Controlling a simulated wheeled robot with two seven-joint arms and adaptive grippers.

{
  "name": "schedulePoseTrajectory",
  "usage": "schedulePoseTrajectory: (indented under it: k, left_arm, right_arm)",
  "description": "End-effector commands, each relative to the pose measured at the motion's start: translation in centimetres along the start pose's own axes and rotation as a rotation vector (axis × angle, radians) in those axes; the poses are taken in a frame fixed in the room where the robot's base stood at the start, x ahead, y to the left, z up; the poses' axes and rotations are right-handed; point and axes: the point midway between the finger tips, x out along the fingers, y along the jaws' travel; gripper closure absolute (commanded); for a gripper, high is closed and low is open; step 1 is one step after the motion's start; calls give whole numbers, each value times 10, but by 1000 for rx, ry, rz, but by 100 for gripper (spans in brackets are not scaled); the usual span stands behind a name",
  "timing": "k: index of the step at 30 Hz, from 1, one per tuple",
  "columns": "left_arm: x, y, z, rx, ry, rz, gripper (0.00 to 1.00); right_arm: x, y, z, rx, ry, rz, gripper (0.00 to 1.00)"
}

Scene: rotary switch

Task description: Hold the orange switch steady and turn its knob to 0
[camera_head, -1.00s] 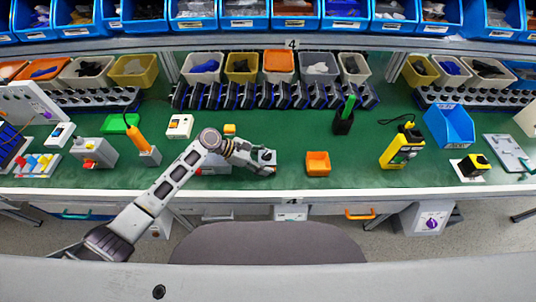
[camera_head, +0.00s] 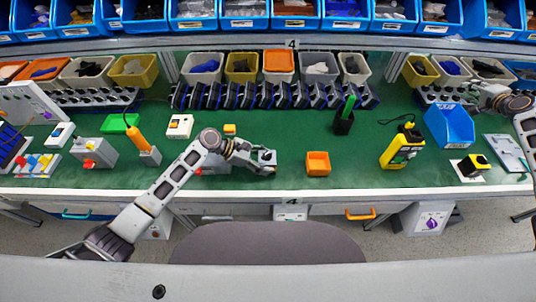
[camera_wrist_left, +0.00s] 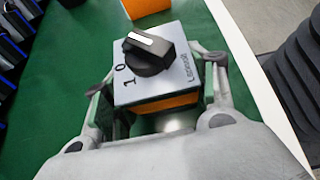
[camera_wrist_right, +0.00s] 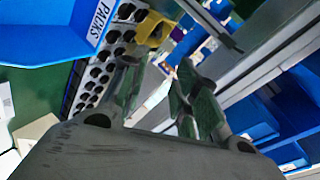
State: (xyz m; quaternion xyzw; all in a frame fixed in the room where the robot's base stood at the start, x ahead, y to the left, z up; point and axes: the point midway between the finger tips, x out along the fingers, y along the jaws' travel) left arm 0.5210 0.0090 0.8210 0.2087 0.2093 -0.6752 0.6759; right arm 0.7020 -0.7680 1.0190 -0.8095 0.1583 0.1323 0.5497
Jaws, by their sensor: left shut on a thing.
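The orange switch has a grey top face (camera_wrist_left: 185,82), an orange lower body (camera_wrist_left: 165,105) and a black knob (camera_wrist_left: 148,55) with a white stripe. Marks 1 and 0 show left of the knob in the left wrist view. The stripe lies above the 0, on the knob's far side. My left gripper (camera_wrist_left: 160,90) is shut on the switch, one finger on each side. In the head view the left gripper (camera_head: 262,160) holds it over the front middle of the table. My right gripper (camera_wrist_right: 158,70) is open and empty; it also shows at the head view's right (camera_head: 475,92).
An orange box (camera_head: 318,170) stands just right of the left gripper. A yellow device (camera_head: 402,150) and a blue bin (camera_head: 450,128) stand further right. Bins and racks line the back. Green table is free between the orange box and the yellow device.

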Motion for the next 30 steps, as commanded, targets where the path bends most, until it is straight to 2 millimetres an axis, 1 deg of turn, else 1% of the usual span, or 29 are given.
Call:
schedulePoseTrajectory:
  k: [1,9,11,15,23,30]
  left_arm:
    - [0,0,0,0,-1,0,68]
    - [0,0,0,0,-1,0,68]
    - [0,0,0,0,-1,0,68]
    - [0,0,0,0,-1,0,68]
    - [0,0,0,0,-1,0,68]
    - [0,0,0,0,-1,0,68]
  right_arm:
    - [5,-8,14,15,-25,-9,70]
    - [27,-41,85,97,-157,-30,70]
    - [30,-49,101,111,-185,-34,70]
    - [38,-66,138,144,-254,-37,70]
    - [45,-99,209,196,-380,-37,70]
    - [44,-130,273,233,-495,-27,70]
